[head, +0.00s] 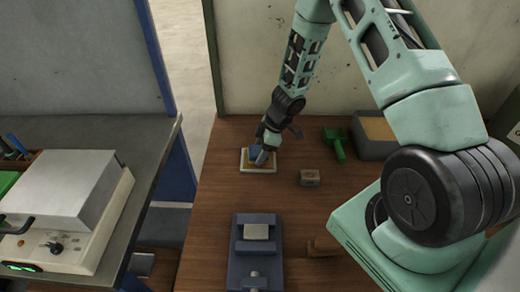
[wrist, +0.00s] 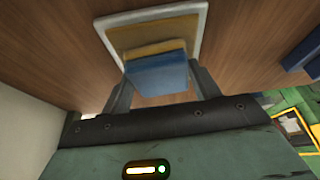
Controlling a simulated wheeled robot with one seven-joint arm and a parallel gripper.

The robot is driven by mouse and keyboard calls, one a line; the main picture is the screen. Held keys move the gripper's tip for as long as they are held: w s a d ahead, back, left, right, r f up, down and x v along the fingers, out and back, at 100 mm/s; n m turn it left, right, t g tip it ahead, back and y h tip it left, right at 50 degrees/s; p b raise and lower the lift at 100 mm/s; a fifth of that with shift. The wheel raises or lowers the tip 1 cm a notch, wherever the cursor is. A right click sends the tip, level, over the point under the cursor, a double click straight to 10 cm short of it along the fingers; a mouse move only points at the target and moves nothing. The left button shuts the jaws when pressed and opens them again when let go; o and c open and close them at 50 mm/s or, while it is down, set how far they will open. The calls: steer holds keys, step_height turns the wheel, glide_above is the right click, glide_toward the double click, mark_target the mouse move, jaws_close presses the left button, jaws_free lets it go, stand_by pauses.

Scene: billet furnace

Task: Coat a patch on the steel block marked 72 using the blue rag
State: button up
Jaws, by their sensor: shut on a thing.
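My gripper (head: 264,157) points down over a shallow white tray (head: 245,167) at the back of the wooden table. It is shut on the blue rag (wrist: 157,75), which sits between both fingers in the wrist view. The tray (wrist: 198,20) has a yellow-brown layer inside, and the rag is over or in it; contact is unclear. A light grey block (head: 256,231) sits in the blue vise (head: 244,262) at the front. A small brownish block (head: 309,178) stands right of the tray. I cannot read the number 72 on either block.
A green-handled tool (head: 336,143) lies at the back right beside a grey bin (head: 372,149). A brown wooden piece (head: 322,247) is right of the vise. A grey box-like furnace (head: 65,190) stands on the left bench. Table between tray and vise is clear.

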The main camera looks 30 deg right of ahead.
mark_target(260, 151)
steer(key=shift+r+p, duration=3.45)
steer(key=shift+p, duration=0.15)
steer(key=shift+f, duration=0.1)
